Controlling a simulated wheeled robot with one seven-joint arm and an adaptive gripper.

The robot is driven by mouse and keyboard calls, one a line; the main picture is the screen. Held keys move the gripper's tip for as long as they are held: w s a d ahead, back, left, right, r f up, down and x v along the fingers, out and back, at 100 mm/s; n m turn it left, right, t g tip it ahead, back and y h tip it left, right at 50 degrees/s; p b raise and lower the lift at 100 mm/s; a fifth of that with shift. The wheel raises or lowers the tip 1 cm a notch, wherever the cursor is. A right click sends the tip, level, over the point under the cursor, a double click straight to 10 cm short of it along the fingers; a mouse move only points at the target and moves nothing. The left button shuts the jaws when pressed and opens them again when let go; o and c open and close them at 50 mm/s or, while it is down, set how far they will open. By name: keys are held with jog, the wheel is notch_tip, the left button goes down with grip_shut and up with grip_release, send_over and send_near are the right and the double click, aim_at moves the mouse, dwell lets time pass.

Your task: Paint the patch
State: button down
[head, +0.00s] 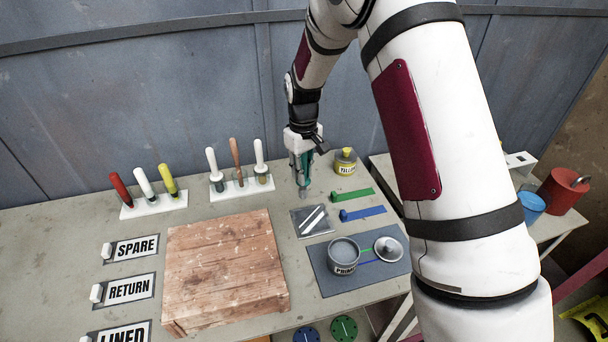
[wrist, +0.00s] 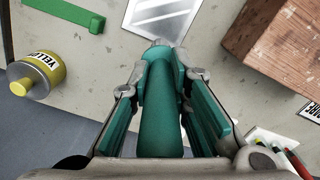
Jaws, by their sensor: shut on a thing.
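My gripper (head: 303,165) is shut on a teal rod-like tool (wrist: 160,115), which lies between its fingers in the wrist view. A short grey tip of the tool points down, above the bench. Most of the tool is hidden by the fingers in the head view. A grey square plate with pale stripes (head: 311,221) lies just in front of the gripper; it also shows in the wrist view (wrist: 160,14). I cannot tell for sure whether it is the patch. A grey primer can (head: 344,262) stands open on a dark mat (head: 340,285), with a round lid (head: 388,248) beside it.
A wooden block (head: 225,262) is left of the plate. A yellow can (head: 345,162), a green strip (head: 352,194) and a blue strip (head: 362,214) lie to the right. Racks of upright handled tools (head: 242,188) (head: 155,205) stand behind. SPARE, RETURN and LINED labels (head: 135,248) line the left.

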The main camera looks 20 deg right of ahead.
jog(key=shift+r+p, duration=0.3)
jog(key=shift+r, duration=0.7)
